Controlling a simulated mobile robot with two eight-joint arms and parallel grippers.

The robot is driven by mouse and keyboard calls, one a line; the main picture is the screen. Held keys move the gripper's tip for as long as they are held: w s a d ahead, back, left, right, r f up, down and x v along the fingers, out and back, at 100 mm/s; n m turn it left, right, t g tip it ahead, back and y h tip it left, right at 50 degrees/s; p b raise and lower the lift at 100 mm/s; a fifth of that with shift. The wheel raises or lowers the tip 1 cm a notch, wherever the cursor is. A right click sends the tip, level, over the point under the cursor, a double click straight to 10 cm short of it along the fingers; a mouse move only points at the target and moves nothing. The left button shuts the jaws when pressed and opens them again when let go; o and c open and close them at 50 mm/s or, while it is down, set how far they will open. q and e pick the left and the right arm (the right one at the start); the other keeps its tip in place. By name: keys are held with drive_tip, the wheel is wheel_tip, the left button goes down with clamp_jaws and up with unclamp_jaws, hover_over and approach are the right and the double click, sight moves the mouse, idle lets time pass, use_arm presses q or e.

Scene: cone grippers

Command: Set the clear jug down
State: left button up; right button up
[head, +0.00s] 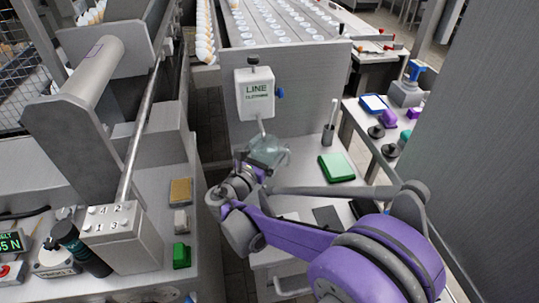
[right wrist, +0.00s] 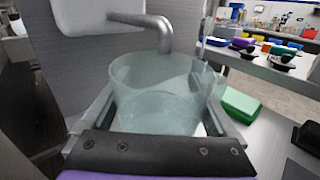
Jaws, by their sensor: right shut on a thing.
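The clear jug (head: 268,150) is see-through and pale green. My right gripper (head: 259,164) is shut on it, with a finger on each side. In the right wrist view the jug (right wrist: 160,95) stands about upright between the fingers, its open rim facing up. The bent metal spout (right wrist: 165,32) of the white dispenser box (head: 255,93) reaches over the rim. A faint line inside the jug may be a liquid level; I cannot tell. Its base is hidden by the gripper. My left gripper is not in view.
The grey worktop (head: 300,165) beside the jug holds a green block (head: 336,167), a dark upright tool (head: 328,134) and a dark flat plate (head: 328,217). A left counter carries a numbered box (head: 122,237) and sponges. A side table (head: 362,128) is at right.

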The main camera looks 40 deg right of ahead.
drive_tip(key=shift+f+b, duration=0.5)
drive_tip(key=shift+f, duration=1.2)
drive_tip(key=o, duration=1.3)
drive_tip(key=shift+f, duration=0.15)
drive_tip(key=shift+r, duration=0.25)
drive_tip(key=p+v, duration=0.1)
drive_tip(key=v, duration=1.1)
drive_tip(key=shift+a, duration=0.1)
